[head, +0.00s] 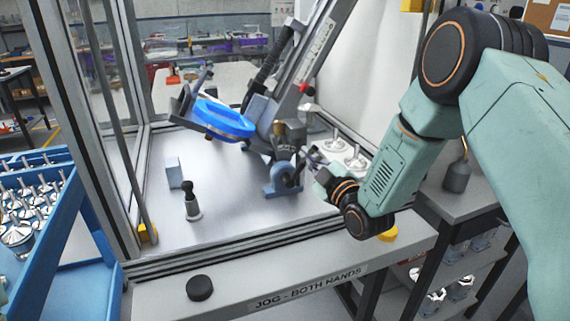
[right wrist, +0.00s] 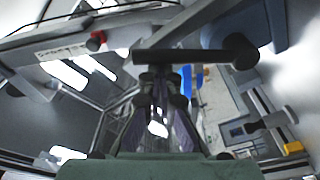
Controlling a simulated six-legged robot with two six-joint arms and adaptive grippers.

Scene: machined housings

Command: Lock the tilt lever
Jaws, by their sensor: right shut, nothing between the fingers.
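A tilting fixture carries a blue ring-shaped part (head: 224,118) and stands tilted inside the machine enclosure. Its blue-grey pivot bracket (head: 283,178) sits on the enclosure floor. In the right wrist view a dark bar with a rounded end, which looks like the tilt lever (right wrist: 190,56), crosses just ahead of my right gripper (right wrist: 160,78). In the head view my right gripper (head: 306,160) is beside the fixture's pivot, shut and empty. I cannot tell whether it touches the lever. The lever is hard to separate from the pivot parts in the head view. My left gripper is out of view.
A red knob (head: 307,89) is on the slanted column. Silver parts (head: 355,160) stand behind my right wrist. A dark-topped post (head: 192,203) and a pale block (head: 174,172) stand on the floor. A jog panel (head: 310,289) with a black button (head: 199,288) runs along the front.

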